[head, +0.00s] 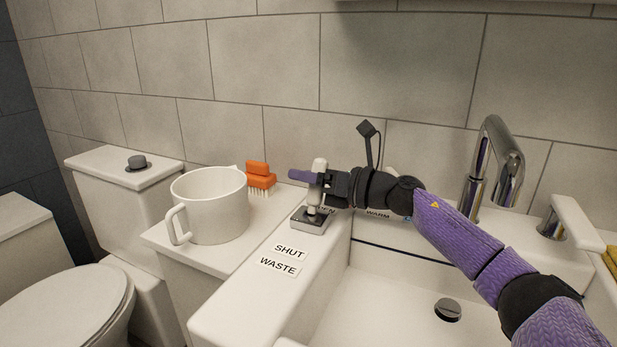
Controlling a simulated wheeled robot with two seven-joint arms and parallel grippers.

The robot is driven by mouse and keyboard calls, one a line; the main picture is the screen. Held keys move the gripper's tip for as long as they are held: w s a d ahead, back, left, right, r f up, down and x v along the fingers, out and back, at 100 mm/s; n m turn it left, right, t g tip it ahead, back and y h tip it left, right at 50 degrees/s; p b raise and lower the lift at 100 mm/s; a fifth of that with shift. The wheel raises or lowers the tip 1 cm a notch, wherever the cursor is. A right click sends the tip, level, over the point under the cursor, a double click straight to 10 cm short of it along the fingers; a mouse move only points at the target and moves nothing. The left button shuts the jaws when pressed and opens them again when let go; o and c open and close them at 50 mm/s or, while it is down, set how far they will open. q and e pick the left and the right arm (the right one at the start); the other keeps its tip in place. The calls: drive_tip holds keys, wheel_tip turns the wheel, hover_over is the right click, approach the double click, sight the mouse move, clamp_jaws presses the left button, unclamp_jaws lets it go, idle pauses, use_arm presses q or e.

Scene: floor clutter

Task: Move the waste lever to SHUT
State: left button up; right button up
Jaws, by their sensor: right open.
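The waste lever (318,167) has a pale upright handle on a square metal base (309,222), on the basin's left ledge. The SHUT label (290,251) lies on its near side, above the WASTE label (278,266). Another label, partly hidden behind the lever and gripper, shows only its end letters at the far side. My right gripper (315,178) is open at the handle, with a purple finger showing to its left. Whether the fingers touch the handle is unclear. My left gripper is out of view.
A white mug (209,205) and an orange brush (260,177) stand left of the lever. The tap (493,165) and a WARM label (378,213) are to the right. My right arm crosses above the basin (400,300). The tiled wall is close behind.

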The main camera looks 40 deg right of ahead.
clamp_jaws()
idle(1.4)
